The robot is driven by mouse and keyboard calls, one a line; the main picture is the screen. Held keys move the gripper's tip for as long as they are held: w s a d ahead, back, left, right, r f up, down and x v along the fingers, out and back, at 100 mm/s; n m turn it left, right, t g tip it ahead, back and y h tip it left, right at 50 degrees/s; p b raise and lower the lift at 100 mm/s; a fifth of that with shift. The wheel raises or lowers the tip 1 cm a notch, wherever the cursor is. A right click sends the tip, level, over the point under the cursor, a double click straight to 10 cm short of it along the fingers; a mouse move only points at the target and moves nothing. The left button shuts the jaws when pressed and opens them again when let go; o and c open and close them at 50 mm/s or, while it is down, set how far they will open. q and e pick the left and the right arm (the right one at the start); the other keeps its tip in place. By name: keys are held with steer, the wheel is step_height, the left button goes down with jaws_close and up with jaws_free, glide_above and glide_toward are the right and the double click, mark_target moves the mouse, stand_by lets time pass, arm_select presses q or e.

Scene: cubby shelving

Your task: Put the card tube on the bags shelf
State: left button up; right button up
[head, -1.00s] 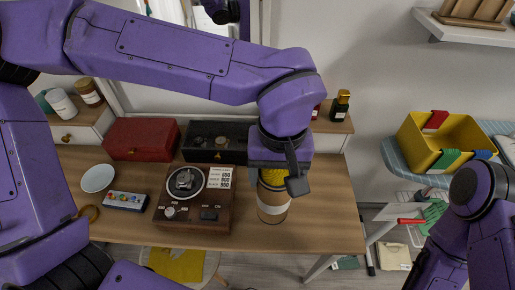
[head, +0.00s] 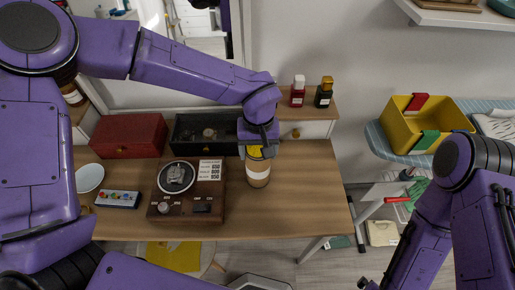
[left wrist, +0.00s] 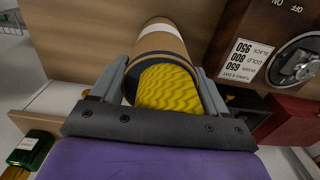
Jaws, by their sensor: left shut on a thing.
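The card tube (head: 258,173) is a brown cylinder with a pale band and a dark blue rim, and something yellow and ridged shows in its top. It stands upright at the right of the wooden desk. My left gripper (head: 258,150) is shut on its upper end from above. The left wrist view shows the tube (left wrist: 163,42) between the two grey fingers (left wrist: 167,88). I cannot tell whether its base touches the desk. My right arm hangs at the right; only a dark tip (head: 368,284) of its gripper seems to show. No shelf with bags is identifiable.
Left of the tube on the desk (head: 300,215) are a brown dial device (head: 188,192), a dark case (head: 203,130) and a red box (head: 127,135). Two small bottles (head: 311,92) stand behind. A yellow bin (head: 425,120) sits on an ironing board at right. A white wall shelf (head: 450,14) is top right.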

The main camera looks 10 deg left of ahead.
arm_select(q)
steer(key=o, duration=1.3)
steer(key=shift+f, duration=0.1)
